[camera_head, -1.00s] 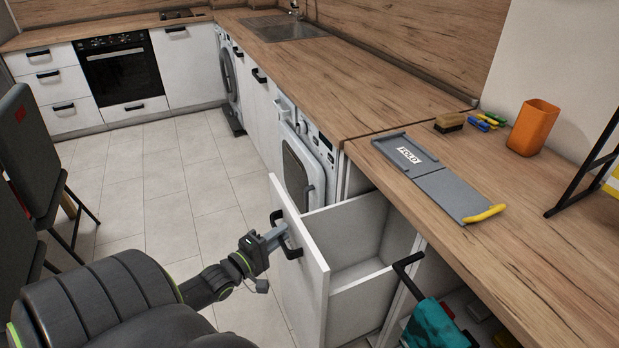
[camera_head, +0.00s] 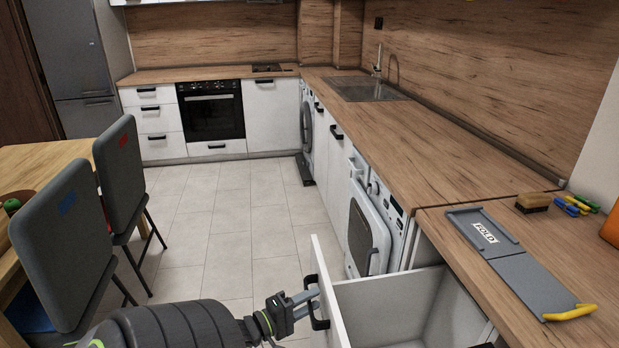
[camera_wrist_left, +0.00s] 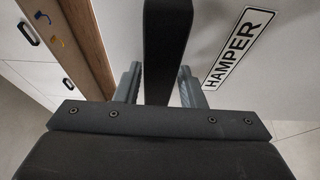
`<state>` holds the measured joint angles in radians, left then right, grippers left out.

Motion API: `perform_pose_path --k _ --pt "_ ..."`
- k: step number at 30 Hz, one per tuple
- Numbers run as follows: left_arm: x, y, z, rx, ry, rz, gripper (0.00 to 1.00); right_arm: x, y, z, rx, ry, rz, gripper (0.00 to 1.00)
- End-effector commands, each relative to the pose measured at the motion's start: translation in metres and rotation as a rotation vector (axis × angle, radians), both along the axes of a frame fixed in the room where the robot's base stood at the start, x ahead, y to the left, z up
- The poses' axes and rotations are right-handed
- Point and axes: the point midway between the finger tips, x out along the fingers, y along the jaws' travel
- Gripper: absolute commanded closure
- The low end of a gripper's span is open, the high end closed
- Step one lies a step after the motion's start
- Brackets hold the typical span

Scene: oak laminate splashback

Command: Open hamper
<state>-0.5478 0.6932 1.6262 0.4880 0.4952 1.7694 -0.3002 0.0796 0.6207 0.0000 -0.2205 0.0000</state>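The hamper is a white pull-out drawer under the right-hand worktop; its front panel (camera_head: 326,287) stands out from the cabinet and its box (camera_head: 390,300) is open at the top. A "HAMPER" label (camera_wrist_left: 238,48) shows on the panel in the left wrist view. The black bar handle (camera_head: 316,303) is on the panel's outer face. My left gripper (camera_head: 308,300) is at this handle. In the left wrist view the handle (camera_wrist_left: 165,45) lies between the two fingers (camera_wrist_left: 160,87), with a gap visible on each side. My right gripper is out of view.
A grey folding board (camera_head: 510,255) marked "FOLD" lies on the worktop (camera_head: 440,215), with a brush (camera_head: 532,202) and coloured pegs (camera_head: 577,205) behind it. A washing machine (camera_head: 370,225) stands beyond the drawer. Chairs (camera_head: 65,245) stand at the left; tiled floor (camera_head: 225,225) is clear between.

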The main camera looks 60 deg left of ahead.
Motion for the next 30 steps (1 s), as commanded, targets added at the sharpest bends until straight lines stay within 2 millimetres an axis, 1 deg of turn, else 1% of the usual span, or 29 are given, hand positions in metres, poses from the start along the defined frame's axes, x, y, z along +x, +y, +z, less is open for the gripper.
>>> perform_pose_path --k 10,14,17,20,30 --pt "0.0 0.0 0.001 0.0 -0.002 -0.001 0.56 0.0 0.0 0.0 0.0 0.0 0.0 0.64" --pt "-0.009 0.0 0.0 0.0 0.0 -0.001 0.56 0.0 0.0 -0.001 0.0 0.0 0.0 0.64" --pt "-0.024 0.0 -0.001 0.001 0.002 -0.001 0.56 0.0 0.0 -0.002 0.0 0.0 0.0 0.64" --pt "-0.045 0.0 -0.002 0.0 0.003 0.0 0.56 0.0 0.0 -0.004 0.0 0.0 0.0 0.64" --pt "-0.12 0.0 -0.002 0.0 0.004 0.0 0.56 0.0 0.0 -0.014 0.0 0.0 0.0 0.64"
